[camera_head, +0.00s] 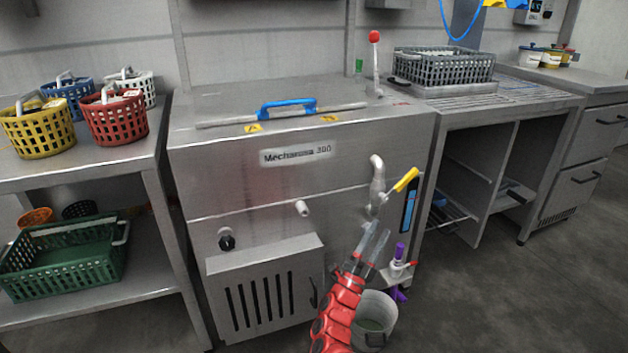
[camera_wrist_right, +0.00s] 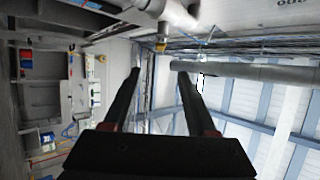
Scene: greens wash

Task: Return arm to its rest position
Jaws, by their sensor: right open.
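My right arm (camera_head: 338,312) is red and reaches up from the bottom of the head view. Its gripper (camera_head: 376,232) is open and empty in front of the right side of the steel washing machine (camera_head: 235,180). The gripper is just below a grey pipe and a yellow-handled valve (camera_head: 406,180); I cannot tell the exact gap. In the right wrist view the two dark fingers (camera_wrist_right: 160,75) stand apart with nothing between them. A pale pipe (camera_wrist_right: 165,12) shows beyond the fingertips. My left gripper is not in view.
A grey bucket (camera_head: 376,312) stands beside my right arm, near a purple-handled fitting (camera_head: 399,252). A shelf with coloured baskets (camera_head: 114,116) and a green crate (camera_head: 64,262) is left. A grey crate (camera_head: 443,65) sits on the right counter. Floor at the right is clear.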

